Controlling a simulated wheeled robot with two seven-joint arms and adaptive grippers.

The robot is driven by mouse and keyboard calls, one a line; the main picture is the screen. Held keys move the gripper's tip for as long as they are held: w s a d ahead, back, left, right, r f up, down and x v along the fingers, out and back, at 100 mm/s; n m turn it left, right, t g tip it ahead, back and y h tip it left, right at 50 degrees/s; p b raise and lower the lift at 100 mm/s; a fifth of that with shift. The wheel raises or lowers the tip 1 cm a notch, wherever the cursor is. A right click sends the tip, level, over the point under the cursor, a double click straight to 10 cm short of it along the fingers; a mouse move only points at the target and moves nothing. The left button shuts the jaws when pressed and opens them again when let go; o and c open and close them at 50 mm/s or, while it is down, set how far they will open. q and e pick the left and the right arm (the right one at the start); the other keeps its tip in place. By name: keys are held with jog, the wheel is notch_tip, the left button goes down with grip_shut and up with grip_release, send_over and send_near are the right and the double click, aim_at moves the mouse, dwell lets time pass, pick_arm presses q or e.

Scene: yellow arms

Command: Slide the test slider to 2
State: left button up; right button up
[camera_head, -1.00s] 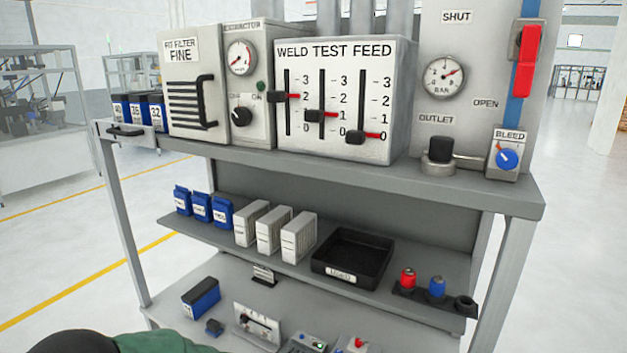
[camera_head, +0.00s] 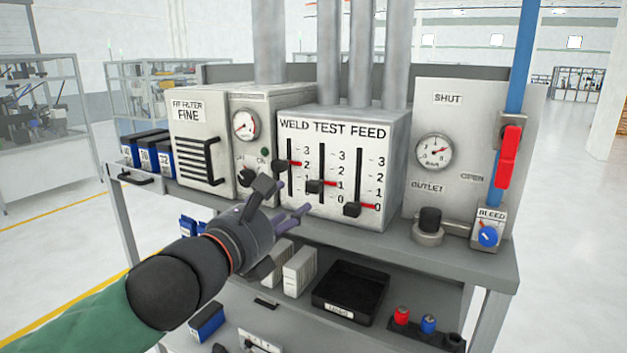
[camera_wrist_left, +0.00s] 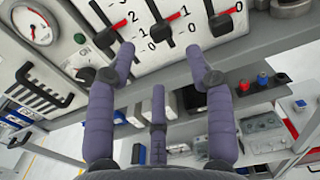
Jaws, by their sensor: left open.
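The WELD TEST FEED panel (camera_head: 375,218) stands on the bench top with three vertical sliders. The middle, TEST slider knob (camera_head: 316,187) has its red pointer at about 1. The WELD knob (camera_head: 281,166) is at about 2 and the FEED knob (camera_head: 352,209) at about 0. My left gripper (camera_head: 291,202) is open and empty, in front of the panel's lower left. In the left wrist view its purple fingers (camera_wrist_left: 162,52) are spread below the panel, and the TEST knob (camera_wrist_left: 160,32) shows beyond, between the tips. No contact is visible. My right gripper is not in view.
A filter box (camera_head: 190,130) and a gauge panel (camera_head: 245,105) stand left of the sliders. A valve panel (camera_head: 465,125) with a red handle (camera_head: 509,155) stands right. A black tray (camera_head: 350,290) and white boxes (camera_head: 300,270) occupy the shelf below.

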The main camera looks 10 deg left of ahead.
aim_at(311, 189)
pick_arm(q)
jog(key=b+x, duration=0.1)
jog(key=x, duration=0.9)
jog(key=shift+w+d+f, duration=0.1)
jog(key=shift+w+f, duration=0.05)
jog(key=shift+w, duration=0.2)
grip_shut()
